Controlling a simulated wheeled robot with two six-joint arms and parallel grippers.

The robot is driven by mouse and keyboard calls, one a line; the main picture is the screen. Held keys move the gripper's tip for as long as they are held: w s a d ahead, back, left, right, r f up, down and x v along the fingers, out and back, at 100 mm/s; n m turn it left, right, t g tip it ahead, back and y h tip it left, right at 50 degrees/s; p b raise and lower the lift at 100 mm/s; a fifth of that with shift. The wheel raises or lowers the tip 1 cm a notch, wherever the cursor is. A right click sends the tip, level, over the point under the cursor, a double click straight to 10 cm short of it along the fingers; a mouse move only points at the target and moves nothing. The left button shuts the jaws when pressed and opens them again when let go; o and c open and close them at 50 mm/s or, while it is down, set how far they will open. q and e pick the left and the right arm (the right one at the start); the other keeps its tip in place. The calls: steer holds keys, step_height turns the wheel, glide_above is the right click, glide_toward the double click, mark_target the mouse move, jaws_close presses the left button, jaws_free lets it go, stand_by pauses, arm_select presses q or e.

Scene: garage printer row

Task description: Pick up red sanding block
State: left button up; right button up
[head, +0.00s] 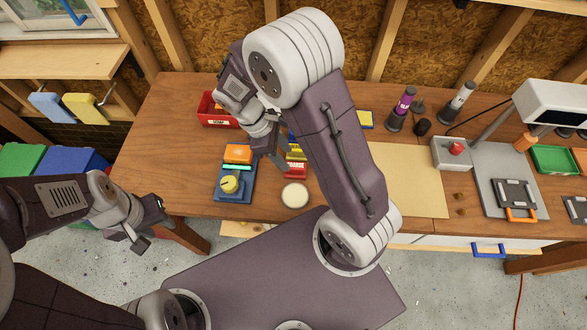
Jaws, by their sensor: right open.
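A small red block with a white label (295,170) lies on the wooden workbench, in front of some yellow pieces (295,155). It appears to be the red sanding block, partly covered by my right arm. My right gripper (279,158) is open, hanging over the bench just left of the red block. I cannot tell whether it touches anything, as the arm hides part of that area. My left gripper (158,222) is off the bench's front left edge, away from the block. Its finger gap does not show clearly.
A blue tray (222,195) holds an orange block (238,153) and a yellow knob-like piece (229,184). A round pale disc (295,195) lies in front of the red block. A red bin (213,122) stands behind. A tan mat (410,180) lies right.

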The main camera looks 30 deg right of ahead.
mark_target(294, 165)
steer(key=shift+x, duration=1.1)
steer(key=x, duration=0.5)
steer(key=shift+s+d, duration=0.1)
steer(key=shift+d, duration=0.15)
jaws_close()
